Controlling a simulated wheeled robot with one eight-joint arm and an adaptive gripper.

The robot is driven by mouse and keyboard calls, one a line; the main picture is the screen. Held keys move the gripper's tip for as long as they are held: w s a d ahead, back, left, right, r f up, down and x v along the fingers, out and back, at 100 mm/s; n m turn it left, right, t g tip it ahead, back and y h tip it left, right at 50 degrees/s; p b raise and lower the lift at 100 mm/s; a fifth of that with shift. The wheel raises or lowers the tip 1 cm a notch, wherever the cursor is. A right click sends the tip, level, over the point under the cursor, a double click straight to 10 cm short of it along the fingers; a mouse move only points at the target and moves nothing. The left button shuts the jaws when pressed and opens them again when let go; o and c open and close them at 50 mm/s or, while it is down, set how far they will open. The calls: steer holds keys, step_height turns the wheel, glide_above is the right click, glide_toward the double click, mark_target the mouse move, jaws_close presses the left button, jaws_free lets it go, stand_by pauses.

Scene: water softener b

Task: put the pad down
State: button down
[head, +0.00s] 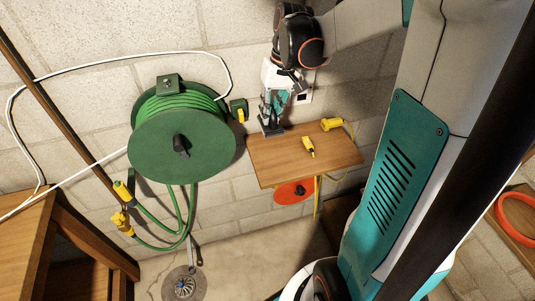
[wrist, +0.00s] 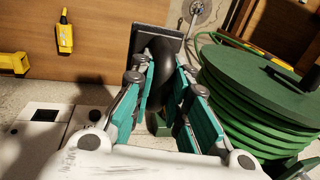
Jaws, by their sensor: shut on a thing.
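My gripper (head: 271,112) is shut on the black curved handle of a dark grey rectangular pad (wrist: 143,37). The handle (wrist: 158,62) sits between my teal fingers in the wrist view. In the head view the pad (head: 272,132) is small, at the fingertips, by the back left corner of the wooden shelf (head: 285,172). I cannot tell whether the pad touches the shelf. The shelf also shows at the top left of the wrist view (wrist: 105,45).
A yellow-and-black device (head: 308,147) and a yellow tool (head: 332,124) lie on the shelf. The large green hose reel (head: 160,145) stands close to the left of my gripper. The shelf's front left is clear. A drain (head: 185,285) is in the floor below.

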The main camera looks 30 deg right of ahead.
step_height(320, 180, down, 17)
steer(key=b, duration=0.5)
steer(key=shift+f, duration=0.15)
steer(key=c, duration=1.6)
jaws_free()
steer(key=shift+o, duration=0.2)
steer(key=r+p, duration=0.1)
steer(key=r, duration=0.3)
steer(key=d+r+p, duration=0.1)
steer(key=r, duration=0.3)
steer(key=d+r+p, duration=0.1)
steer(key=r+p, duration=0.1)
steer(key=r, duration=0.2)
steer(key=shift+s+d+r, duration=0.1)
steer(key=shift+s+d, duration=0.05)
steer(key=shift+s, duration=0.2)
